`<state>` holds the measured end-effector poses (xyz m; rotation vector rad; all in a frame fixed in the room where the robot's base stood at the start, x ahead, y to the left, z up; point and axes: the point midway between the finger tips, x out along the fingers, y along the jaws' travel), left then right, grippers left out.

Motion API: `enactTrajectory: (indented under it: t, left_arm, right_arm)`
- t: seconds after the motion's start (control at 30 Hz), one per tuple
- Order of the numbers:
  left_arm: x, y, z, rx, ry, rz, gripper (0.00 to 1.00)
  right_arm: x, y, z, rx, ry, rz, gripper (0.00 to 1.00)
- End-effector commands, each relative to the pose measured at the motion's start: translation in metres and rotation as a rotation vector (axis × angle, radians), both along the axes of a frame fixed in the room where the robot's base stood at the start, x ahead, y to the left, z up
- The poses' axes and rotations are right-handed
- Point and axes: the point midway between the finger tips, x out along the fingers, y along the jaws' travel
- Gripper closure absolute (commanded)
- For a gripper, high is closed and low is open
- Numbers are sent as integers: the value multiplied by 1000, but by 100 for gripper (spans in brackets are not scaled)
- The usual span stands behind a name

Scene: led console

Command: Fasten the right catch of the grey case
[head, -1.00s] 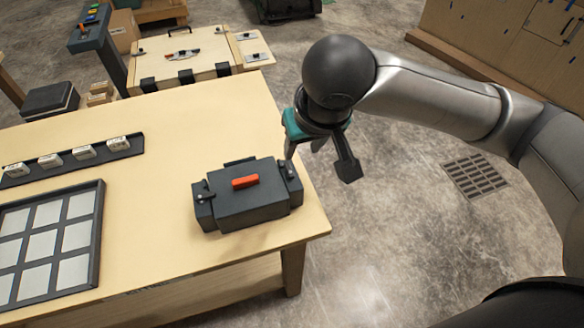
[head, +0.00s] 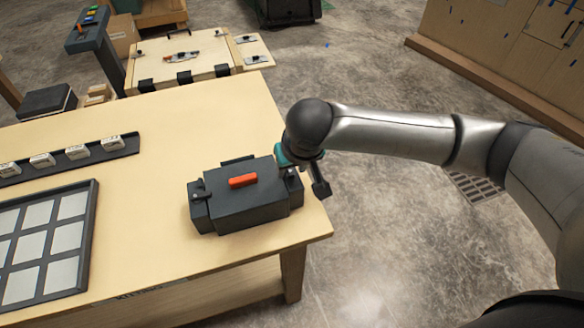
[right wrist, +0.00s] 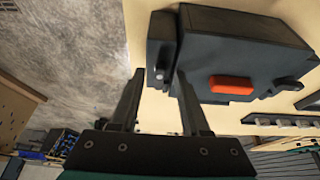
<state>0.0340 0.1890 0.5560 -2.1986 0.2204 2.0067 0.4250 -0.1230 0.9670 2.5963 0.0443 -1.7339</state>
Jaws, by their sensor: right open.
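The grey case (head: 245,205) stands shut near the table's right edge, with an orange handle (head: 243,181) on its lid. Its right catch (head: 291,173) is on the block at the case's right end. Its left catch (head: 201,192) is at the other end. My right gripper (head: 303,177) is at the right end, partly hidden by my wrist. In the right wrist view, the open, empty fingers (right wrist: 160,78) point at the end block, with the round knob of the right catch (right wrist: 159,74) between their tips. I cannot tell whether they touch it. My left gripper is out of view.
A dark tray with a grid of pale squares (head: 93,235) lies left on the table (head: 150,190). A dark strip with several white blocks (head: 124,147) lies behind it. Right of the table is open concrete floor with a drain grate (head: 478,188).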

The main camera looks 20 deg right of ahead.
Motion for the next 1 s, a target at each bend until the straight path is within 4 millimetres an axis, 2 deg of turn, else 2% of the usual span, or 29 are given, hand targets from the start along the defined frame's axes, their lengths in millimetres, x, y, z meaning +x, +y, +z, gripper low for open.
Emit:
enactTrajectory:
  t: [0.2,0.6,1.0]
  left_arm:
    - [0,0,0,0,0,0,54]
    - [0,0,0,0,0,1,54]
    - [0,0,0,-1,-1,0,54]
  right_arm:
    - [0,0,0,0,0,0,54]
    - [0,0,0,0,0,0,99]
    - [0,0,0,0,1,0,100]
